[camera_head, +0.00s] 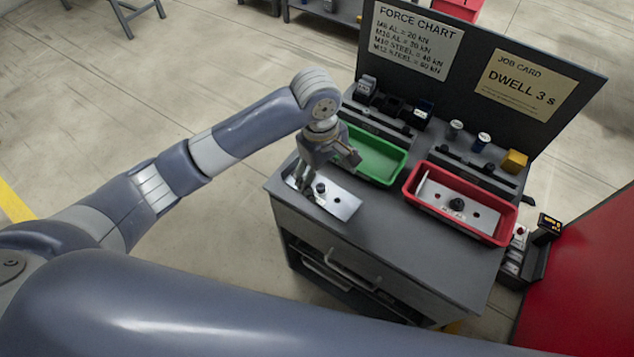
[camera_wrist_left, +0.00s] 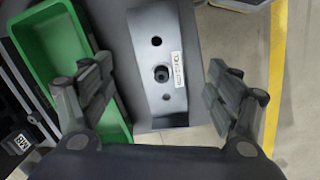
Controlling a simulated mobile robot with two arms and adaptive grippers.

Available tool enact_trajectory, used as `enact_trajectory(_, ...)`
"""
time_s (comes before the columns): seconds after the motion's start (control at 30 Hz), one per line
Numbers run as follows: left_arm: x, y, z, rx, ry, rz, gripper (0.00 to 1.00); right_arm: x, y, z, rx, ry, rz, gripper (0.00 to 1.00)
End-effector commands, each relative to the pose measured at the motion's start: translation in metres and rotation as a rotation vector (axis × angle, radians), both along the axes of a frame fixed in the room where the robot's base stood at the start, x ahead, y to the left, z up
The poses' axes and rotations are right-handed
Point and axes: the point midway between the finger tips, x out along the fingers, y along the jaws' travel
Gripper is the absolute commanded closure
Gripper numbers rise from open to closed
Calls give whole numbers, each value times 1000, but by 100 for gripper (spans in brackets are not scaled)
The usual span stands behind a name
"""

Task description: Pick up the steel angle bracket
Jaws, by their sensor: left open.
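A flat grey steel bracket (camera_head: 338,204) lies on the left front of the bench top, partly hidden by my left gripper. In the left wrist view the bracket (camera_wrist_left: 155,103) shows holes, a small white label and a dark round fastener in the middle hole. My left gripper (camera_head: 325,172) is open above the bracket, pointing down. In the left wrist view its two fingers are spread to either side of the bracket, with nothing between them held. A similar metal piece (camera_head: 436,196) with a dark fastener lies in the red tray. My right gripper is not in view.
A green tray (camera_head: 398,170) stands just beyond the left gripper, close to one finger. The red tray (camera_head: 409,187) is to its right. A dark back panel (camera_head: 468,50) with two signs rises behind. The bench front between bracket and red tray is clear.

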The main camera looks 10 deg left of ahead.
Motion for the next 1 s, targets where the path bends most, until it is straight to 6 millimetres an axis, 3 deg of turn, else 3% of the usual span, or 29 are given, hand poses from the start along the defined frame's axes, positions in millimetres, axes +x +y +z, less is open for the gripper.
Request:
enact_trajectory(0.1,15,16,18,59,20,131,18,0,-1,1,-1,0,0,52)
enact_trajectory(0.3,21,27,26,98,40,238,18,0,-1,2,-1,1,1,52)
enact_trajectory(0.6,21,28,-17,100,42,243,18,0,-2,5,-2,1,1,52)
enact_trajectory(0.83,22,30,-34,101,41,243,18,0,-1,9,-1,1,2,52)
enact_trajectory(1.0,23,33,-60,101,41,241,18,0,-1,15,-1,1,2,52)
